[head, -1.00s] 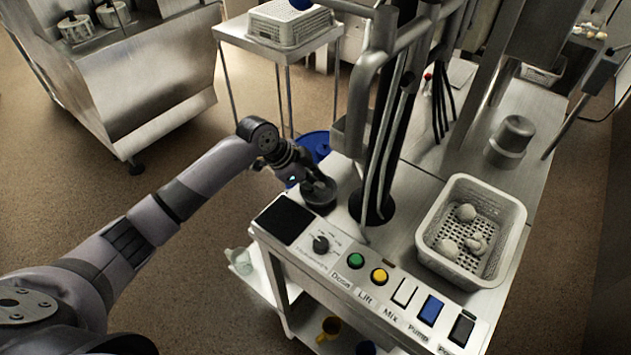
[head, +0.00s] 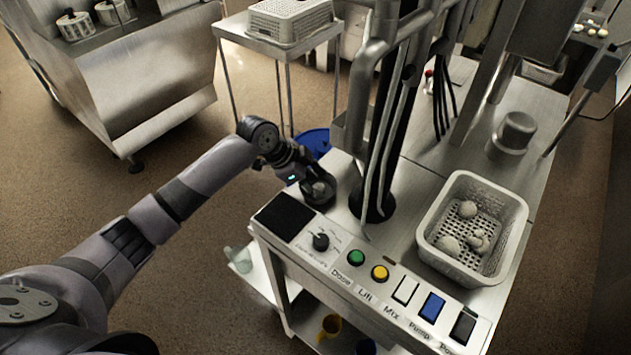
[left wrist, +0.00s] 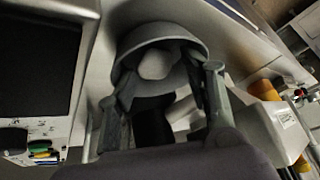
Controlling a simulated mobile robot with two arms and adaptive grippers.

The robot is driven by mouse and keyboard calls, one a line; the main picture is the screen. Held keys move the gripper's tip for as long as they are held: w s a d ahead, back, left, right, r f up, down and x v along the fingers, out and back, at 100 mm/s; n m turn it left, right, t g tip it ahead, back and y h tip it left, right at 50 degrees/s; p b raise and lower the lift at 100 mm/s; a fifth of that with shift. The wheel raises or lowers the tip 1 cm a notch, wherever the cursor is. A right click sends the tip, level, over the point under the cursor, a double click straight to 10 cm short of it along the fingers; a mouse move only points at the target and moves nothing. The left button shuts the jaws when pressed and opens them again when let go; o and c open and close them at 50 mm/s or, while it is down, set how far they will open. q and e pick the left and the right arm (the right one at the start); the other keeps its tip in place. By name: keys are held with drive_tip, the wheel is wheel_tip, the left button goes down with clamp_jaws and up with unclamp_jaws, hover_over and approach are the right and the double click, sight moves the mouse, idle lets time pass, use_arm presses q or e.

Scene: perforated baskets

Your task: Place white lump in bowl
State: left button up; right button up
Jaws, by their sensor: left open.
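A dark bowl (head: 319,194) stands at the left corner of the steel counter. My left gripper (head: 311,180) is over it, pointing down, with its fingers open. In the left wrist view the bowl (left wrist: 192,38) is large between and behind the fingers of the gripper (left wrist: 165,85). A pale rounded lump (left wrist: 155,63) shows inside the bowl's outline, between the fingers and apart from them. White lumps (head: 467,209) also lie in the perforated basket (head: 505,210) on the counter's right. My right gripper is not in view.
A control panel with buttons and a knob (head: 321,241) runs along the counter's front edge. A thick column with pipes (head: 385,120) rises just right of the bowl. A metal cylinder (head: 514,132) stands behind the basket. Another basket (head: 290,20) sits on a side table.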

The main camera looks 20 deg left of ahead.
sight(315, 185)
use_arm(q)
drive_tip(key=shift+r, duration=0.15)
idle(0.3)
drive_tip(key=shift+r+p, duration=0.3)
drive_tip(key=shift+p, duration=0.15)
wheel_tip(315, 185, up, 6)
drive_tip(key=p, duration=0.6)
drive_tip(key=shift+r, duration=0.2)
drive_tip(key=shift+f, duration=0.15)
